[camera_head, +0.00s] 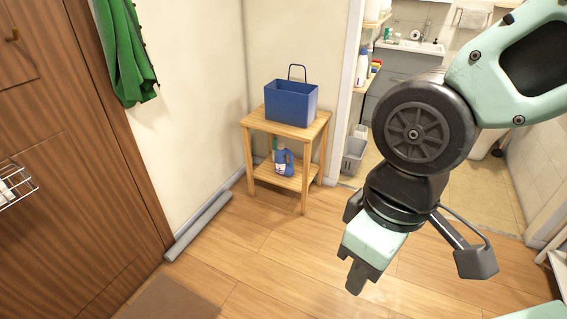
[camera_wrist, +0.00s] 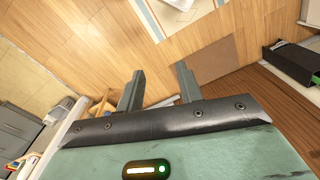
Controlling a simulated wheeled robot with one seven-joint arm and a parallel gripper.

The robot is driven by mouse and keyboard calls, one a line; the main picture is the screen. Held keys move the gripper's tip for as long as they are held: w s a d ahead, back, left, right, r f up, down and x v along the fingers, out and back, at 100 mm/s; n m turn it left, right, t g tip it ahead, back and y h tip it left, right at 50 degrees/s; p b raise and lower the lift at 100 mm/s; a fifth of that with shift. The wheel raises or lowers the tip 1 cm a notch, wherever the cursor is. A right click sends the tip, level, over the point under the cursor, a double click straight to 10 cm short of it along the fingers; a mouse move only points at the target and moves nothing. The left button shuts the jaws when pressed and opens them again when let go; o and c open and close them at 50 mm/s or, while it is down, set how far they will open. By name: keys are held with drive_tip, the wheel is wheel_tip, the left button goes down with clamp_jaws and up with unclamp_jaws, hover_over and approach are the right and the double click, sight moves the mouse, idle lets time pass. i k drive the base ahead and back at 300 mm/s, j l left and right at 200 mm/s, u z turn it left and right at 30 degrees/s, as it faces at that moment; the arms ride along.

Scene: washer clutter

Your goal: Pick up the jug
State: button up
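A blue jug (camera_head: 284,160) with a pale label stands upright on the lower shelf of a small wooden stand (camera_head: 292,127) in the head view. The stand's top and legs surround it, and its front is visible. My gripper (camera_head: 356,284) hangs over the floor to the right and in front of the stand, apart from the jug. In the wrist view my gripper (camera_wrist: 158,78) has its two fingers spread with only floor showing between them. I cannot make out the jug in the wrist view.
A blue basket (camera_head: 291,104) with a raised handle sits on top of the stand. A grey bin (camera_head: 353,155) stands right of it by the doorway. A grey roll or bar (camera_head: 198,226) lies along the wall. The wooden floor before the stand is clear.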

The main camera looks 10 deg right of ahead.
sight(282, 168)
drive_tip(key=i+z, duration=0.1)
drive_tip(key=i, duration=0.6)
drive_tip(key=i+j+z, duration=0.1)
drive_tip(key=i, duration=0.65)
drive_tip(key=i+j+z, duration=0.15)
drive_tip(key=i, duration=0.55)
